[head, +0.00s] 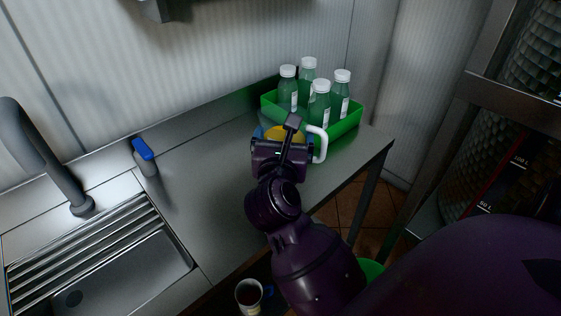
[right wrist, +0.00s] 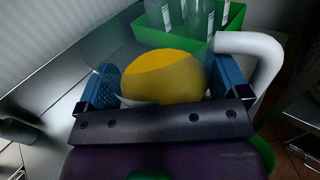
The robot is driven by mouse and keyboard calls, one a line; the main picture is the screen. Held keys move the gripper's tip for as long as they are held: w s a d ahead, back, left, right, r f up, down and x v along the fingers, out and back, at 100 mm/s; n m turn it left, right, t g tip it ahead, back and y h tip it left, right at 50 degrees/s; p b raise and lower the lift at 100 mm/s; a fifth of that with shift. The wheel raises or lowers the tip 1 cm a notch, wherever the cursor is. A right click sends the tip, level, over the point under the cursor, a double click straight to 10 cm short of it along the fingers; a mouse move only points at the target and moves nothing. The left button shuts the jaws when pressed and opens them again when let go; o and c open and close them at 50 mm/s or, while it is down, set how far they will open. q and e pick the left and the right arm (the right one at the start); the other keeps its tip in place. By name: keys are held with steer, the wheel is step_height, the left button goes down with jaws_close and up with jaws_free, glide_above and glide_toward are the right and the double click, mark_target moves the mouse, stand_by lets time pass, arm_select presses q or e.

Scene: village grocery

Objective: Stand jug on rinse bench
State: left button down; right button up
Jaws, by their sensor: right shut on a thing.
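The jug (head: 320,146) shows a white handle and a yellow round part, mostly hidden behind my right gripper (head: 282,140) in the head view. In the right wrist view the yellow part (right wrist: 163,78) lies between the blue finger pads of my right gripper (right wrist: 162,88), with a clear curved wall around it and the white handle to the right. My right gripper is shut on the jug. The jug is over the right part of the steel rinse bench (head: 205,165), in front of the green crate. Its base is hidden, so I cannot tell whether it touches the bench. My left gripper is out of view.
The green crate (head: 352,121) holds several bottles with white caps at the bench's back right. A sink (head: 130,268) with a grey tap (head: 42,155) and a blue-topped fitting (head: 143,150) are at the left. A cup (head: 248,293) is low at the front. Mid-bench is clear.

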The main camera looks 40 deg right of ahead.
step_height(320, 180, down, 5)
steer(key=shift+f+b, duration=0.15)
steer(key=shift+b, duration=0.7)
steer(key=shift+f, duration=0.2)
steer(key=shift+f, duration=0.1)
